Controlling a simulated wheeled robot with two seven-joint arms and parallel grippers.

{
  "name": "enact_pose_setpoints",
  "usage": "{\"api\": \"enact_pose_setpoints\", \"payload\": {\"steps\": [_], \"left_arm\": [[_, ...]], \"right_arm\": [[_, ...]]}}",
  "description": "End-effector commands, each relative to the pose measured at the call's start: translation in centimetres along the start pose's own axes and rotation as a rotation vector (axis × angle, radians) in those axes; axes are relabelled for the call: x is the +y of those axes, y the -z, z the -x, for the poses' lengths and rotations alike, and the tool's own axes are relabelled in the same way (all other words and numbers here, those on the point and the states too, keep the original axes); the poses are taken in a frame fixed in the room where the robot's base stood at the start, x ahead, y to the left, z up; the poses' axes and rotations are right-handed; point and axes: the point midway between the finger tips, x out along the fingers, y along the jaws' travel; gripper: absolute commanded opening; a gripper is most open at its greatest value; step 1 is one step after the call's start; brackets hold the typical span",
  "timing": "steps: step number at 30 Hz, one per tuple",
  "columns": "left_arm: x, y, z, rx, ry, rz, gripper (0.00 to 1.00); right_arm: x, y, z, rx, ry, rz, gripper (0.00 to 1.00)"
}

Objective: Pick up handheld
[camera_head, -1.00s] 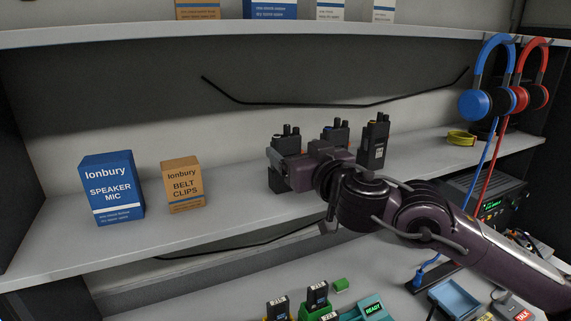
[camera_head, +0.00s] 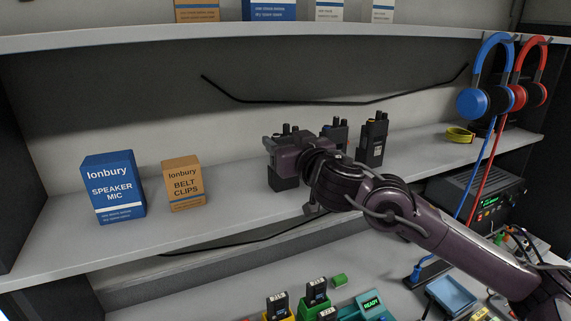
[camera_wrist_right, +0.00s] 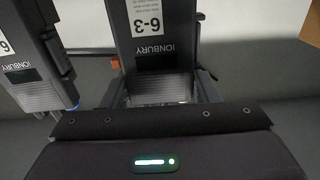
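Three black handhelds stand upright on the middle shelf. The left one (camera_head: 283,180) has my right gripper (camera_head: 282,149) around its upper part, which is largely hidden. In the right wrist view this handheld, labelled 6-3 (camera_wrist_right: 163,40), appears upside down between the two fingers (camera_wrist_right: 161,88). I cannot tell whether they press on its sides. A second handheld (camera_head: 339,131) stands close by, partly hidden by my wrist; it also shows at the left of the wrist view (camera_wrist_right: 38,70). The third handheld (camera_head: 373,138) stands to the right. My left gripper is out of view.
A blue speaker mic box (camera_head: 113,188) and an orange belt clips box (camera_head: 184,184) stand left on the shelf (camera_head: 235,190). Blue (camera_head: 472,103) and red headsets hang at the right. Chargers with more radios (camera_head: 317,292) sit on the counter below.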

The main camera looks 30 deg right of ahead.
Motion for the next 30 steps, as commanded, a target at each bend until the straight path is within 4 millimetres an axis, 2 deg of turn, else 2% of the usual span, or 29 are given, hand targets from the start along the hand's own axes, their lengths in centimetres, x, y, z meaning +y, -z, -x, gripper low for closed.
{"api": "enact_pose_setpoints", "payload": {"steps": [1,9,10,16,19,30], "left_arm": [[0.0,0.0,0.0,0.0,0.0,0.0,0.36],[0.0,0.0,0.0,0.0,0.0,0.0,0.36],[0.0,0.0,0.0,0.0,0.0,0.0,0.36],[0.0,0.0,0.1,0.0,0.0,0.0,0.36],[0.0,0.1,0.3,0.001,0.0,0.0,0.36],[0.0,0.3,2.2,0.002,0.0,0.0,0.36]], "right_arm": [[0.0,0.0,0.0,0.0,0.0,0.0,0.47],[0.0,0.0,0.0,-0.001,0.0,0.0,0.12],[0.0,0.1,0.0,0.003,0.0,-0.001,0.11],[0.0,0.2,0.0,0.003,0.0,-0.001,0.11],[0.0,1.1,0.0,0.005,0.0,-0.002,0.11],[0.0,8.0,0.0,0.008,0.002,-0.006,0.11]]}}
